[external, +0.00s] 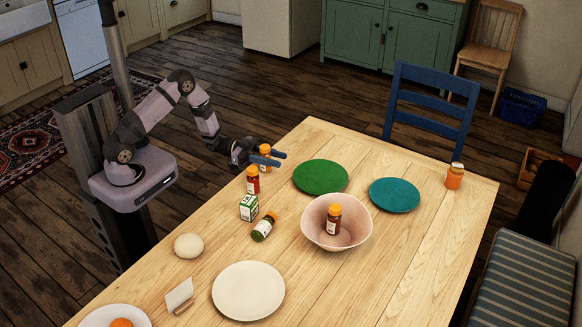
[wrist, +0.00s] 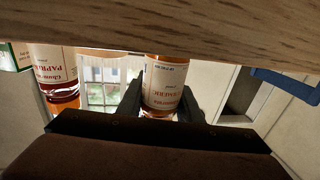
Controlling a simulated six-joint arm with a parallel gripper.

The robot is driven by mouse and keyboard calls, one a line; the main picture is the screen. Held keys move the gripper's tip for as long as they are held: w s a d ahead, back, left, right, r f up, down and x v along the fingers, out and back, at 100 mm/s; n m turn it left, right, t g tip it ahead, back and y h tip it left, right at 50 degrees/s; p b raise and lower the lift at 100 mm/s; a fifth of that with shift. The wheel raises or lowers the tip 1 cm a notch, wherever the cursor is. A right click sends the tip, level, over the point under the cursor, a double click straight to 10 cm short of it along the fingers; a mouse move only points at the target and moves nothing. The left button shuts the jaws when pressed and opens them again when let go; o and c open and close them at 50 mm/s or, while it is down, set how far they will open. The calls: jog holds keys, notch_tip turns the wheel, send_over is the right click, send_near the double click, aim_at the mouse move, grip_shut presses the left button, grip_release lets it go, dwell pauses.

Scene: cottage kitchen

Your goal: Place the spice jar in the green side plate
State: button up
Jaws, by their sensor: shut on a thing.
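A spice jar (external: 265,150) with an orange cap is between the fingers of my gripper (external: 272,158) at the table's left edge. In the wrist view the jar (wrist: 165,86) shows a white label, upside down, with the fingers on either side of it. My gripper is shut on this jar. Whether its base touches the table is unclear. The green side plate (external: 321,177) lies empty on the table, to the right of my gripper and apart from it.
A red paprika jar (external: 252,181) stands close by, with a green-and-white box (external: 249,207) and a tipped green jar (external: 263,228). A pink bowl (external: 318,236) holds another jar (external: 334,219). A teal plate (external: 394,195) lies right of the green one. Another orange jar (external: 454,177) stands far right.

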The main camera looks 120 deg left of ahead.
jog(key=shift+f, duration=0.1)
jog(key=shift+f, duration=0.15)
jog(key=o, duration=1.2)
jog(key=shift+o, duration=0.3)
jog(key=shift+s+d+r+b, duration=0.1)
jog(key=shift+s+d+b, duration=0.2)
jog(key=shift+s, duration=0.9)
jog(key=shift+s+d+r+b, duration=0.15)
jog(key=shift+s+b, duration=0.15)
jog(key=shift+s, duration=0.9)
jog(key=shift+s+d+f+b, duration=0.1)
jog(key=shift+s+d+b, duration=0.2)
jog(key=shift+s, duration=0.9)
